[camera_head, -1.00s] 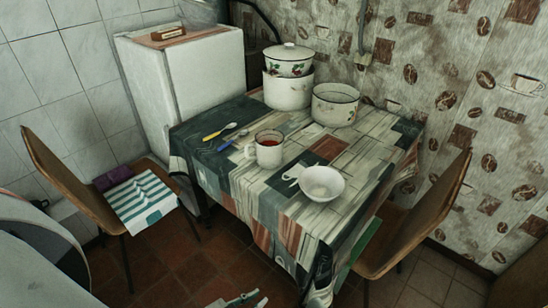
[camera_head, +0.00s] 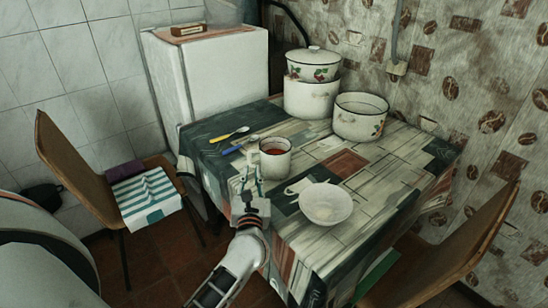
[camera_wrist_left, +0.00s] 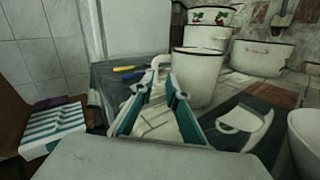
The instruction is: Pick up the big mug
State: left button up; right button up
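The big mug (camera_head: 275,163) is white enamel with a dark rim and something red inside. It stands upright near the table's front left edge, and it also shows in the left wrist view (camera_wrist_left: 198,78). Its white handle (camera_wrist_left: 155,72) points left there. My left gripper (camera_head: 249,181) is open and empty, just in front of the mug at its handle side. In the left wrist view its teal-edged fingers (camera_wrist_left: 158,92) are spread, with the handle just beyond the tips. I cannot tell whether they touch it. My right gripper is out of view.
A white bowl (camera_head: 326,205) stands right of the mug. A yellow-handled spoon (camera_head: 229,134) and a blue-handled utensil (camera_head: 238,144) lie behind-left. An open pot (camera_head: 360,118) and a lidded pot (camera_head: 312,66) on another pot (camera_head: 309,98) stand at the back. Chairs flank the table (camera_head: 395,183).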

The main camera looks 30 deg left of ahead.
aim_at(249, 157)
pick_arm(q)
jog(key=w+a+n, duration=0.1)
jog(key=w+a+f+n+g, duration=0.1)
jog(key=shift+w+a+n, duration=0.3)
jog(key=shift+w+n, duration=0.1)
jog(key=x, duration=0.5)
jog(key=shift+w+a+r, duration=0.15)
jog(key=shift+w+a, duration=0.05)
jog(key=shift+a, duration=0.05)
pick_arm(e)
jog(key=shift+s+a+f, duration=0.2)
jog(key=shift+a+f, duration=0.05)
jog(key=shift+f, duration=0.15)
pick_arm(q)
grip_shut()
jog(key=shift+r, duration=0.2)
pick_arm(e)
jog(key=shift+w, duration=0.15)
pick_arm(q)
jog(key=shift+r, duration=0.15)
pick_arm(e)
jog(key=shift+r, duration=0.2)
